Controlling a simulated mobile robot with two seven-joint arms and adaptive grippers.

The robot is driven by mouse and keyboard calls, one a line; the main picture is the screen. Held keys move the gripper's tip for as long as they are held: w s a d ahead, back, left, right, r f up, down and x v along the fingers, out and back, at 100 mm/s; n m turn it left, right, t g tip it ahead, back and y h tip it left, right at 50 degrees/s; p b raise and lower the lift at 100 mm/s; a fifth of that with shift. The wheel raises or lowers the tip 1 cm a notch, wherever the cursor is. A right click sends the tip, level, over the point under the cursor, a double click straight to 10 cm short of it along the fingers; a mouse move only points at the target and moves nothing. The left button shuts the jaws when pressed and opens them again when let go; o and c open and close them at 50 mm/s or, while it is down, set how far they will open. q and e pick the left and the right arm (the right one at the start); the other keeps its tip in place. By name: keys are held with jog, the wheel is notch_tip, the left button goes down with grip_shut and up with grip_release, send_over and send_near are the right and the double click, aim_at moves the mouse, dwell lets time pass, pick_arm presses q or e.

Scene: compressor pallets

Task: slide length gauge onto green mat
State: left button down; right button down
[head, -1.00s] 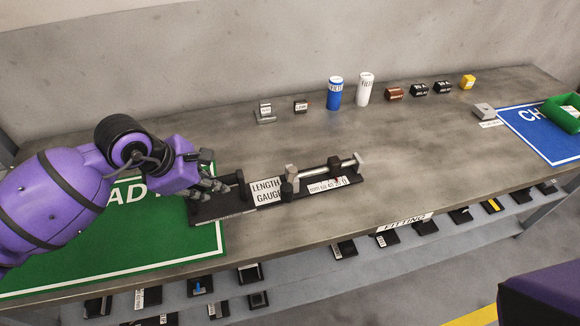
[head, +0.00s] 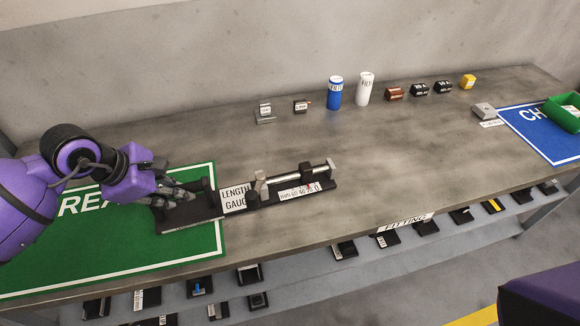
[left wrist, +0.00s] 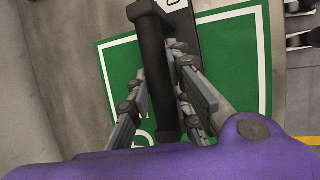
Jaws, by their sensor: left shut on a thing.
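The length gauge (head: 290,192) is a long black fixture with a white label, a scale strip and a metal rod. Its left end lies over the right part of the green mat (head: 100,249), and its right end lies on the bare table. My left gripper (head: 185,193) is at the gauge's left end, shut on its black handle. In the left wrist view the black handle (left wrist: 158,75) stands between the two fingers, with the green mat (left wrist: 230,50) beneath. My right gripper is not in view.
A blue can (head: 334,93), a white can (head: 364,89) and several small blocks stand along the back. A blue mat (head: 540,130) with a green bin (head: 566,112) is at the far right. The table's middle is clear. Several parts sit on a lower shelf in front.

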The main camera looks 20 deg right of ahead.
pick_arm(q)
jog(key=shift+s+a+f, duration=0.1)
jog(key=shift+a+f, duration=0.05)
jog(key=shift+f, duration=0.15)
jog(key=c, duration=1.6)
grip_release()
jog(key=shift+o, duration=0.4)
jog(key=shift+r, duration=0.1)
jog(key=shift+r, duration=0.1)
